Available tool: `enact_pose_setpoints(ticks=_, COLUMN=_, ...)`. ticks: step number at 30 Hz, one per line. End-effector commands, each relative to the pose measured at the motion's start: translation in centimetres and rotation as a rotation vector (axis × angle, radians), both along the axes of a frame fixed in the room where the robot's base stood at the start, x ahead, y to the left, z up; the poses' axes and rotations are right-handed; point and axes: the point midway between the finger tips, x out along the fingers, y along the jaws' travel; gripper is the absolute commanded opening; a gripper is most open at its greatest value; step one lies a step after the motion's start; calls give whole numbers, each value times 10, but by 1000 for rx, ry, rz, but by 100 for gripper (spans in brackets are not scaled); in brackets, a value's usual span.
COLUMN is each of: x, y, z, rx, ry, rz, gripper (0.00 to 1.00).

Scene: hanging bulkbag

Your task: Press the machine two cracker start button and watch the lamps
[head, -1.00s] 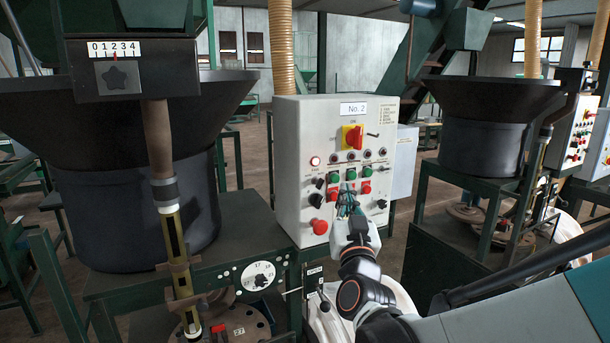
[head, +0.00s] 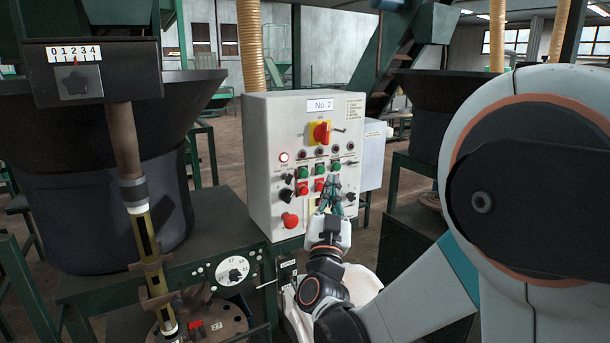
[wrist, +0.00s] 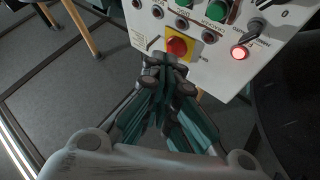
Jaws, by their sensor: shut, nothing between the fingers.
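The machine two control box (head: 262,150), labelled No. 2, stands mid-picture in the head view. Its face carries three green buttons, the left one (head: 303,171), the middle one (head: 319,169) and the right one (head: 335,167), with red buttons below. In the lamp row above, the leftmost lamp (head: 284,157) glows red; the others look dark. The lit lamp also shows in the wrist view (wrist: 240,52), where the panel appears upside down. My gripper (head: 333,180) is shut and empty, its tips just below the right green button; contact cannot be told.
A red and yellow main switch (head: 320,132) sits above the lamps. A red mushroom button (head: 290,220) and black knobs are lower on the panel. A large dark hopper (head: 100,180) stands left, and a white bag (head: 360,285) lies below my arm.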

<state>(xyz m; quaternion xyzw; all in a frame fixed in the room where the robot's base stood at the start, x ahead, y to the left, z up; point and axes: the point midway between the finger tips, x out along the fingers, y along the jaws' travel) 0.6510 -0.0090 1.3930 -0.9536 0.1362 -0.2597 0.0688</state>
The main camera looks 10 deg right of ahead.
Motion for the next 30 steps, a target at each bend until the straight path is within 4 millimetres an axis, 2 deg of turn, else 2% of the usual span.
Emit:
enact_pose_setpoints(ticks=16, x=64, y=21, z=-1, rx=0, ry=0, rz=0, gripper=0)
enact_pose_setpoints(ticks=22, x=75, y=25, z=0, rx=0, ry=0, rz=0, gripper=0)
enact_pose_setpoints(ticks=30, x=77, y=25, z=0, rx=0, ry=0, rz=0, gripper=0)
